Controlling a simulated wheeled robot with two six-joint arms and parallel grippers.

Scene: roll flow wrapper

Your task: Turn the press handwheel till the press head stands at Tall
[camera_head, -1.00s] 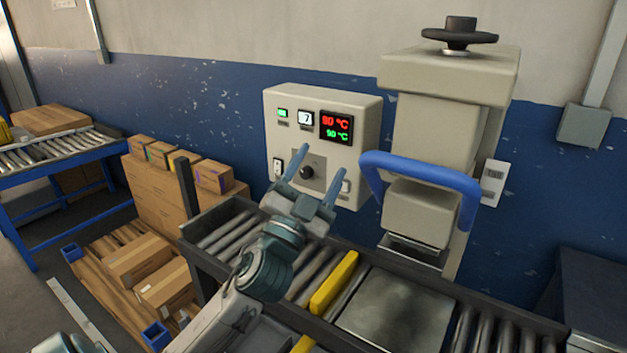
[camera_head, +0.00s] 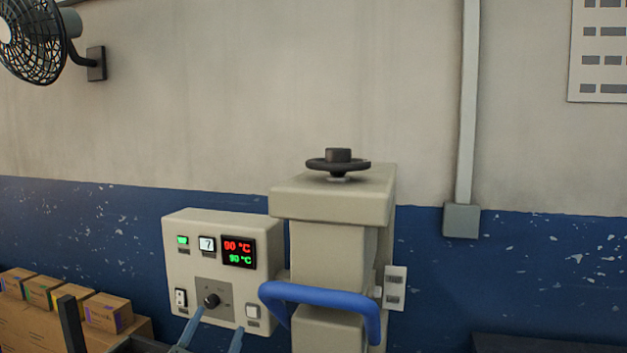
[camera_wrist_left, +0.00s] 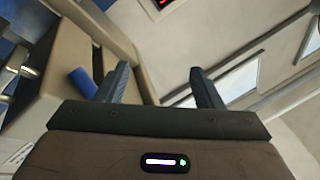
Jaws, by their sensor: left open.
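The black press handwheel (camera_head: 338,165), with a square knob on top, sits flat on the beige press column (camera_head: 330,207). The lower press block (camera_head: 328,336) shows behind a blue bar handle (camera_head: 322,296). A small light plate with dark labels (camera_head: 395,288) is on the press's right side; its words are too small to read. My left gripper (camera_head: 214,338) is at the bottom edge, below and left of the handwheel, in front of the control box. Its fingers are apart and empty. They also show open in the left wrist view (camera_wrist_left: 160,82). My right gripper is not seen.
Cardboard boxes (camera_head: 65,300) stand at lower left. A fan (camera_head: 35,40) hangs at upper left. The space around and above the handwheel is clear.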

